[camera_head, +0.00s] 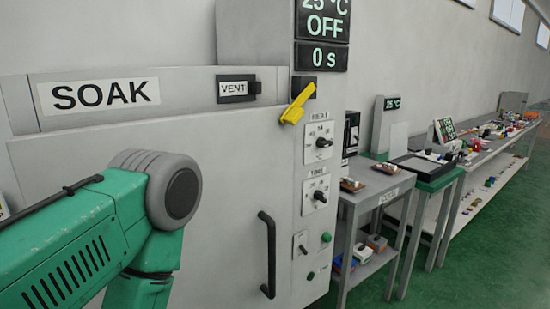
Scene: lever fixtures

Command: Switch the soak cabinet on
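The grey soak cabinet (120,125) fills the left and middle of the view, with a SOAK label (100,93). Its display (322,30) reads 25 °C, OFF and 0 s. A yellow lever (297,104) sticks out below the display, tilted down to the left. On the control panel are a heat knob (323,142), a time knob (319,195), a small toggle switch (302,248) and two round green parts (326,237). My green left arm covers the lower left of the cabinet. Neither gripper shows.
A black vertical door handle (268,255) protrudes from the cabinet front. A black VENT piece (237,88) sits above the door. To the right, a small grey table (375,198) holds brown trays. A long cluttered bench (480,155) runs back. Green floor is open at lower right.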

